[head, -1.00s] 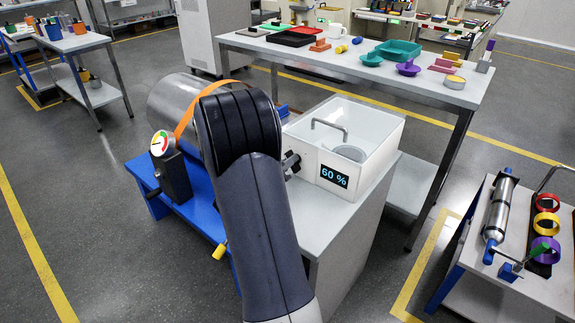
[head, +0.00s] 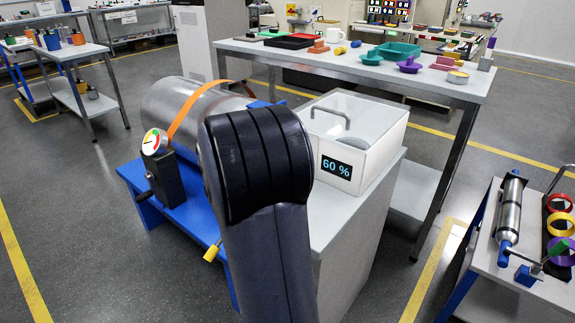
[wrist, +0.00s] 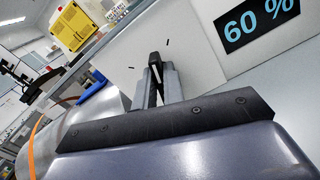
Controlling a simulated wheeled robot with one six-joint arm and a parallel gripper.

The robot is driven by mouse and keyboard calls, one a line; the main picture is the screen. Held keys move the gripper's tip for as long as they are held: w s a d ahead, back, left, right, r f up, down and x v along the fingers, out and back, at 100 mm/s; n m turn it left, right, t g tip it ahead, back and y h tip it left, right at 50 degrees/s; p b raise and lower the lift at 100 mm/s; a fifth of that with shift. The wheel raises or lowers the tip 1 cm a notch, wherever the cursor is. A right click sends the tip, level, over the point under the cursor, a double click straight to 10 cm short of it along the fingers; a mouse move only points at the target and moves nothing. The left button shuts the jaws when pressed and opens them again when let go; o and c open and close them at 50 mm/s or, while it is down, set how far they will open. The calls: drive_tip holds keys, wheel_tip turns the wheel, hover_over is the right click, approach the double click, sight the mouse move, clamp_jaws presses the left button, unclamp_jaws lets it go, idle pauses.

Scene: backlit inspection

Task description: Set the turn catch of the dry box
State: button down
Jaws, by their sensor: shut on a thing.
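The turn catch (wrist: 154,72) is a small dark piece with a white line, on that panel left of the display. My gripper (wrist: 158,84) is shut on the catch, with a grey finger on each side; they hide part of it. Two short dark marks show on the panel, left and above right of the catch. In the head view my arm hides the gripper and catch.
The dry box stands on a grey cabinet (head: 350,235). A blue stand (head: 205,222) with a metal cylinder (head: 200,110) and a dial gauge (head: 155,142) is close on the left. A long table (head: 400,80) with trays is behind.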

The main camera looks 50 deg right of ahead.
drive_tip(key=m+b, duration=0.2)
drive_tip(key=b, duration=0.1)
drive_tip(key=shift+f+m, duration=0.3)
drive_tip(key=shift+s+r+m+b, duration=0.1)
drive_tip(key=shift+s+m+b, duration=0.05)
drive_tip(key=shift+m+b, duration=1.1)
drive_tip(key=shift+r, duration=0.1)
drive_tip(key=c, duration=1.5)
unclamp_jaws()
drive_tip(key=shift+a, duration=0.1)
drive_tip(key=a+p, duration=0.1)
drive_tip(key=a, duration=0.6)
drive_tip(key=s+a+p, duration=0.1)
drive_tip(key=a, duration=0.2)
drive_tip(key=shift+a+p, duration=0.3)
